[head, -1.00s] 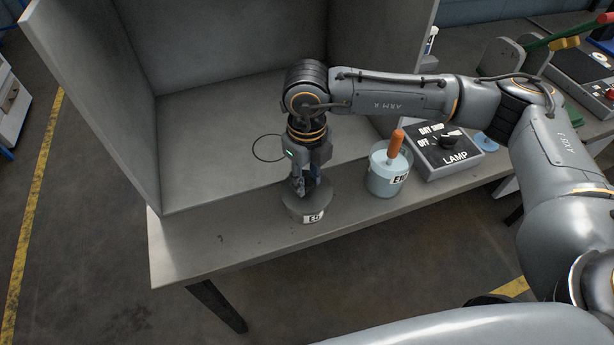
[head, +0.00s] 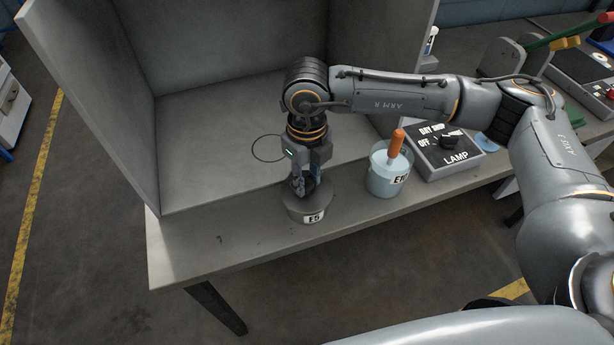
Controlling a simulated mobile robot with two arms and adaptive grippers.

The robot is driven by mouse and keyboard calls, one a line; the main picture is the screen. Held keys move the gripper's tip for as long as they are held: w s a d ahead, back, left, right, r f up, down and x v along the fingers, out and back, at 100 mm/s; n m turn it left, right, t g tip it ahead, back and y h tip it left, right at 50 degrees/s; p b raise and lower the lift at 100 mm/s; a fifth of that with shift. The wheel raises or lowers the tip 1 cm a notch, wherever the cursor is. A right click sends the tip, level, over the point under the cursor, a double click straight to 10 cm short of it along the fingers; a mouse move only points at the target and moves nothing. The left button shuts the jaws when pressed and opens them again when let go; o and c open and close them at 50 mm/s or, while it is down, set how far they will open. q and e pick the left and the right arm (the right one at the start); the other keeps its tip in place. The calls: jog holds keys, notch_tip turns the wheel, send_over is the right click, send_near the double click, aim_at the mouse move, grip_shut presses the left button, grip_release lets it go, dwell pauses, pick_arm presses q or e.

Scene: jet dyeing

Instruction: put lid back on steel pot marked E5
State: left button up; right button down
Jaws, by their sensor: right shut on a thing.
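The steel pot marked E5 (head: 313,217) stands upright near the front edge of the table, its label facing the front. A grey lid (head: 322,203) shows at the top of the pot, and I see no clear gap between them. My right gripper (head: 305,192) points down over the pot and is shut on the lid's top, where its fingers hide the grip point. My left gripper is not in view.
A clear beaker (head: 381,180) with pale blue liquid and an orange-handled tool (head: 396,142) stands right of the pot. A grey booth (head: 230,110) encloses the back and left. The table (head: 210,242) is clear left of the pot.

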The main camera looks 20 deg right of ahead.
jog(key=shift+f+b, duration=0.2)
jog(key=shift+b, duration=0.7)
dwell(0.7)
dwell(0.3)
jog(key=c, duration=1)
grip_release()
jog(key=shift+o, duration=0.4)
jog(key=o, duration=0.4)
jog(key=shift+o, duration=0.2)
jog(key=shift+r, duration=0.1)
jog(key=shift+r+p, duration=1.45)
jog(key=shift+r, duration=2)
